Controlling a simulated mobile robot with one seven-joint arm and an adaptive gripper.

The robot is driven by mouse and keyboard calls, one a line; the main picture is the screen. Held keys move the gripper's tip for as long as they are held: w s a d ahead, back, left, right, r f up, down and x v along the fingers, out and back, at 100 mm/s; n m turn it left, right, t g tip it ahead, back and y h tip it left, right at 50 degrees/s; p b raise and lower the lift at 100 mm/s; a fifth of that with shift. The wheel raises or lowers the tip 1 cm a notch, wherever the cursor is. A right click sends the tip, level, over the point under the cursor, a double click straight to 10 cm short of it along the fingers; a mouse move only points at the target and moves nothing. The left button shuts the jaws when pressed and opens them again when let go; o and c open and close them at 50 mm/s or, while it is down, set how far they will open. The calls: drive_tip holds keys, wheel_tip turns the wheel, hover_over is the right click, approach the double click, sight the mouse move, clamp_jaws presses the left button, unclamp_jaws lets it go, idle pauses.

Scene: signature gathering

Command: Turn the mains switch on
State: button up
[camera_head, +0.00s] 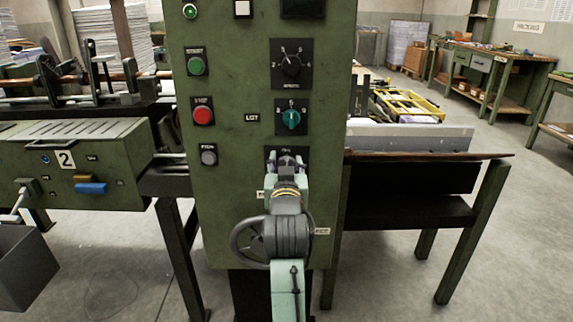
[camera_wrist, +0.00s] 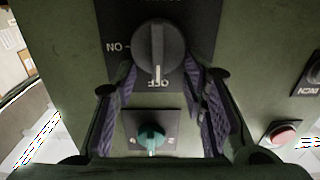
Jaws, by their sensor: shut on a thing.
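The mains switch is a black round knob (camera_wrist: 158,50) on a dark plate marked ON and OFF in the wrist view. Its white pointer line is toward OFF. In the head view its plate (camera_head: 270,154) shows low on the green panel, and the knob is mostly hidden behind my gripper (camera_head: 287,163). In the wrist view my gripper (camera_wrist: 158,62) has one finger on each side of the knob and is shut on it.
Above the mains switch in the head view are a teal selector (camera_head: 291,120) and a black speed dial (camera_head: 291,66). Green (camera_head: 196,66) and red (camera_head: 203,115) buttons are to the left. A wooden bench (camera_head: 420,156) stands to the right.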

drive_tip(key=shift+d, duration=0.1)
drive_tip(key=c, duration=0.4)
drive_tip(key=shift+o, duration=0.2)
drive_tip(key=shift+d+m, duration=0.1)
drive_tip(key=shift+m, duration=0.3)
drive_tip(key=m, duration=0.1)
drive_tip(key=m+p, duration=0.1)
drive_tip(key=shift+d+m+p, duration=0.25)
drive_tip(key=shift+m+p, duration=0.05)
drive_tip(key=m, duration=0.2)
drive_tip(key=m+p, duration=0.1)
drive_tip(key=m, duration=0.1)
drive_tip(key=shift+d+f+m, duration=0.2)
drive_tip(key=shift+d+m, duration=0.1)
drive_tip(key=shift+d, duration=0.1)
drive_tip(key=m, duration=0.3)
drive_tip(key=f+m, duration=0.1)
drive_tip(key=m, duration=0.1)
drive_tip(key=shift+d+p, duration=0.3)
drive_tip(key=shift+f+m, duration=0.25)
drive_tip(key=shift+m, duration=1)
drive_tip(key=shift+f+m, duration=0.2)
drive_tip(key=shift+m, duration=1.05)
